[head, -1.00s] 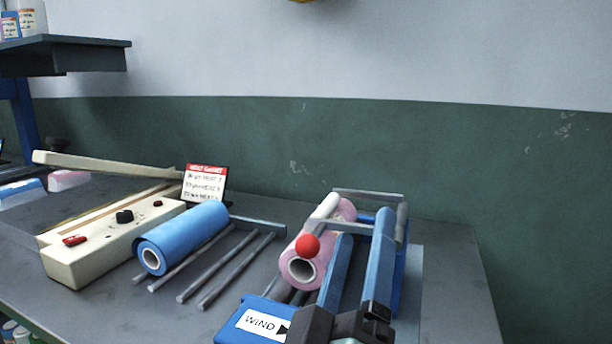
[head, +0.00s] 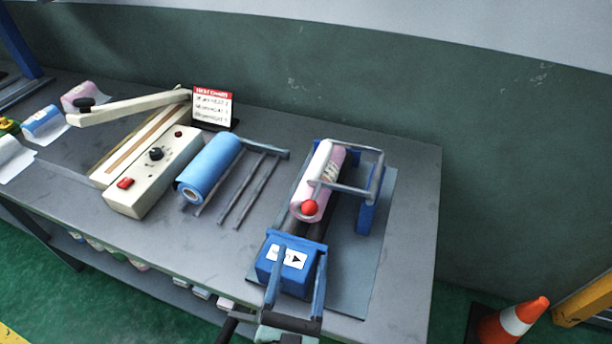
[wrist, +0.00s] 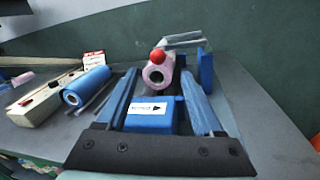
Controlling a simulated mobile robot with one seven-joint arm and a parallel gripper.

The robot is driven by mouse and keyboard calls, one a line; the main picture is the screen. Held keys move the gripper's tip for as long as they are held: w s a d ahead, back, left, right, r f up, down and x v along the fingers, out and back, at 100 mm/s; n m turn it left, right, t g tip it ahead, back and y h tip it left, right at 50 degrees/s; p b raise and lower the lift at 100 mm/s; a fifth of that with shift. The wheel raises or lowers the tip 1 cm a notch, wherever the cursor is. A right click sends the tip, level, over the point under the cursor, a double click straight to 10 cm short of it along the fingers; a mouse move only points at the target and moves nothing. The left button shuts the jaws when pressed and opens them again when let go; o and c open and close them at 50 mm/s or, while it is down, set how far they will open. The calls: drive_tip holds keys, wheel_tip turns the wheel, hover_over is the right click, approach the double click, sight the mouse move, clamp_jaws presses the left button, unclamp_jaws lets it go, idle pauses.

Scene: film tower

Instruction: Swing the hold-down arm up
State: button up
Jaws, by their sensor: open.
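The hold-down arm (head: 343,188) is a grey bar frame on the blue winder (head: 290,265). Its red ball knob (head: 310,208) is at the near end, and the arm lies low over the pink film roll (head: 327,165). In the wrist view, the red knob (wrist: 157,57) shows just above the near end of the pink roll (wrist: 158,74). My gripper (head: 300,252) is open, with its two blue fingers apart and nothing between them that it holds. It is at the near end of the winder, short of the knob.
A blue roll (head: 208,168) lies on grey rods to the left. A cream sealer (head: 155,175) with a raised lever and a small sign (head: 212,106) stand beyond it. The table (head: 412,190) is bare at the right. A traffic cone (head: 512,320) stands on the floor at right.

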sight(309, 215)
drive_tip(key=shift+n, duration=0.6)
drive_tip(key=w+p, duration=0.1)
drive_tip(key=w, duration=0.7)
drive_tip(key=w+d+p, duration=0.1)
drive_tip(key=w, duration=0.3)
drive_tip(key=shift+d+f+p, duration=0.1)
drive_tip(key=shift+f+p, duration=0.05)
drive_tip(key=shift+p, duration=0.15)
clamp_jaws()
idle(0.6)
